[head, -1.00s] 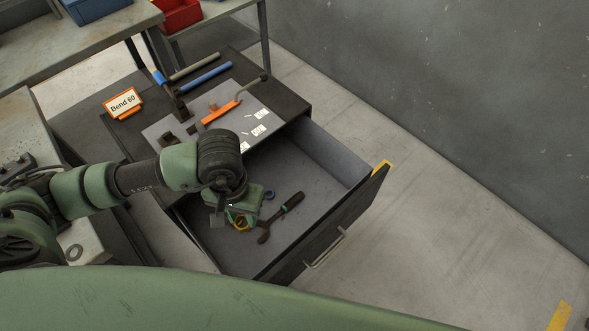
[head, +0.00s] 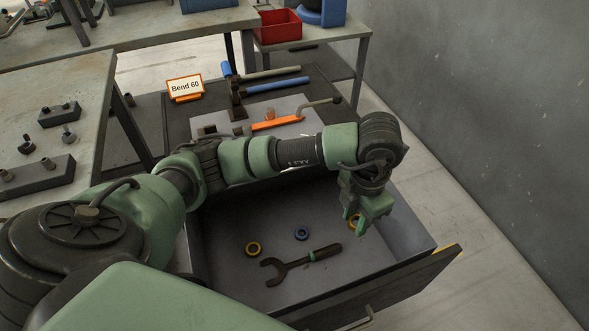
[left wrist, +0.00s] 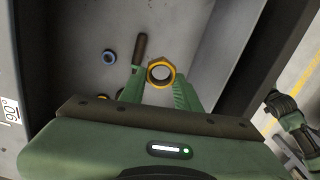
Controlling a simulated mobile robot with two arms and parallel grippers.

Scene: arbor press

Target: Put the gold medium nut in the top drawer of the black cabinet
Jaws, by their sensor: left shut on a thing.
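The top drawer (head: 415,283) of the black cabinet (head: 180,125) is pulled open. My left gripper (head: 359,222) is over the right part of the open drawer, pointing down. It is shut on a gold nut (head: 353,220), which also shows between the fingertips in the left wrist view (left wrist: 160,85). I cannot tell its exact height above the drawer floor. Another gold nut (head: 253,248) lies on the drawer floor at the left. My right gripper is not clearly seen.
Hammers, an orange-handled tool (head: 277,122) and a "Bend 60" sign (head: 185,87) are on the cabinet top. A grey wall stands at the right.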

